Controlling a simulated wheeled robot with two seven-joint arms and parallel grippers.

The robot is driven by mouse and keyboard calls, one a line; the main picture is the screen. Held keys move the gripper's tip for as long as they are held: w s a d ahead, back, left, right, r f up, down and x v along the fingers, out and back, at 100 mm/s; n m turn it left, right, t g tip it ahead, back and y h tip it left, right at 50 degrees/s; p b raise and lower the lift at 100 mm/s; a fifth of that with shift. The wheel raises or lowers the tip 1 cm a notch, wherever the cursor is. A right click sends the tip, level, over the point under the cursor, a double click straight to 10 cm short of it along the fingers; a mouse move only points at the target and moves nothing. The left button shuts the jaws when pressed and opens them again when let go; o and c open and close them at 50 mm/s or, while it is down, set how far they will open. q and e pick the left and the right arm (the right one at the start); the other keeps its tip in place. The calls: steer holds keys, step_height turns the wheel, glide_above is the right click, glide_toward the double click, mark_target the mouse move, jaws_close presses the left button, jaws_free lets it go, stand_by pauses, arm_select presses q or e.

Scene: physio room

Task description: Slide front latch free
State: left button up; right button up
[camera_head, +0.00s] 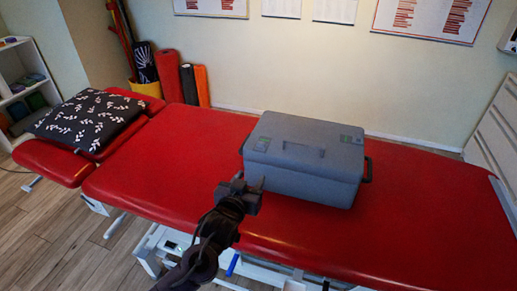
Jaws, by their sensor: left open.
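A closed grey-blue case (305,160) sits on the red treatment table (410,235). Its lid has a recessed panel and small green patches near the left and right. A dark handle (367,169) shows on its right side. The front latch cannot be made out clearly; the front face is partly behind my gripper. My left gripper (251,182) is open and empty at the case's front left corner, above the table's near edge. Its fingers point toward the case; whether they touch it I cannot tell. My right gripper is out of view.
A black patterned pillow (88,120) lies at the table's left end. Rolled mats (168,75) stand against the wall behind. A shelf (22,75) is at far left. The red surface is clear on both sides of the case.

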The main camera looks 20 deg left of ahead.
mark_target(260, 145)
arm_select(q)
steer(key=w+r, duration=0.1)
steer(key=w, duration=0.2)
steer(key=w+r+t, duration=0.1)
steer(key=w, duration=0.3)
steer(key=w+t, duration=0.1)
steer(key=w, duration=0.2)
steer(key=shift+w+a+r+p, duration=0.2)
steer(key=shift+r+p, duration=0.1)
steer(key=shift+r, duration=0.1)
steer(key=shift+c, duration=0.5)
jaws_close()
